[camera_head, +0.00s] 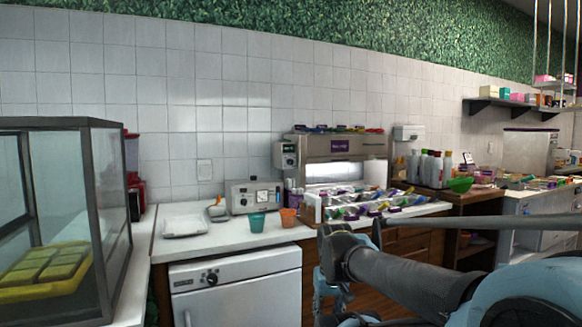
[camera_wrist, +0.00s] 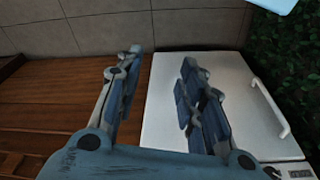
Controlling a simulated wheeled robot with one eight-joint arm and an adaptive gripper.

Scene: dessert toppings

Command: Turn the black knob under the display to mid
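A grey box-shaped device (camera_head: 236,188) stands on the white counter, with a small display and dark round controls on its front. They are too small to tell their setting. A white appliance (camera_head: 240,300) under the counter has a black knob (camera_head: 212,277) on its upper front panel. Its white front (camera_wrist: 215,95) and handle (camera_wrist: 270,108) seem to fill the right half of the wrist view. My gripper (camera_wrist: 162,58) is open and empty, its blue-grey fingers apart in front of that door. In the head view it is partly hidden by my arm, right of the appliance.
A teal cup (camera_head: 257,222) and an orange cup (camera_head: 289,217) stand in front of the grey device. A white scale-like tray (camera_head: 184,226) lies to the left. A glass case (camera_head: 75,215) stands at far left. Colourful packets (camera_head: 370,208) cover the counter at right.

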